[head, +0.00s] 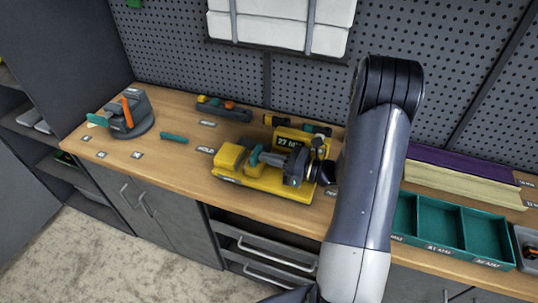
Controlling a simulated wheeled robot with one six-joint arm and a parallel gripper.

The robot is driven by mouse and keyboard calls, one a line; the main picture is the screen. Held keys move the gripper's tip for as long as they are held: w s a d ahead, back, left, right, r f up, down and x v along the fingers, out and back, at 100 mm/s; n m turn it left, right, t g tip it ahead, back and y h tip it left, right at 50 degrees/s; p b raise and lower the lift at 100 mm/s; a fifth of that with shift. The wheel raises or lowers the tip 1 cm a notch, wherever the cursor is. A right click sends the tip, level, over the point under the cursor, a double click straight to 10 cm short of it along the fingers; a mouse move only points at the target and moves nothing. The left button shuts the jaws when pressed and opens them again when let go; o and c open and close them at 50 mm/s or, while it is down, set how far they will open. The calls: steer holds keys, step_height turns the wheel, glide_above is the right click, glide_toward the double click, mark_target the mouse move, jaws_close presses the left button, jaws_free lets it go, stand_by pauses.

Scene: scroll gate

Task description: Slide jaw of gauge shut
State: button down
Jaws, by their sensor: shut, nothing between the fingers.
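The gauge is a yellow device (262,183) on the wooden bench, left of my arm. A raised yellow block, which looks like its sliding jaw (229,157), stands at its left end. A teal upright piece (254,156) sits just right of that block. A yellow plate marked 27 MM (288,139) stands behind. My gripper (266,158) reaches left over the gauge, shut and empty, with its tips close to the teal piece. I cannot tell whether they touch. My wrist hides the gauge's right part and any gap there.
A grey fixture with an orange handle (127,112) stands at the bench's left end, with a loose teal bar (174,138) nearby. A dark rack (223,110) lies behind. A teal compartment tray (451,228) is at the right. Bench between fixture and gauge is mostly clear.

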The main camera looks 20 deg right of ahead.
mark_target(259, 162)
steer(key=shift+w+a, duration=0.1)
steer(key=shift+a, duration=0.05)
steer(key=b+x, duration=0.1)
steer(key=x, duration=0.1)
steer(key=shift+w+a+f, duration=0.1)
steer(key=shift+w+a, duration=0.05)
steer(key=shift+a, duration=0.15)
stand_by(0.4)
steer(key=shift+d, duration=0.15)
steer(key=shift+d, duration=0.3)
steer(key=b+v, duration=0.3)
steer(key=v, duration=1)
steer(key=shift+s+d, duration=0.1)
steer(key=shift+s, duration=0.2)
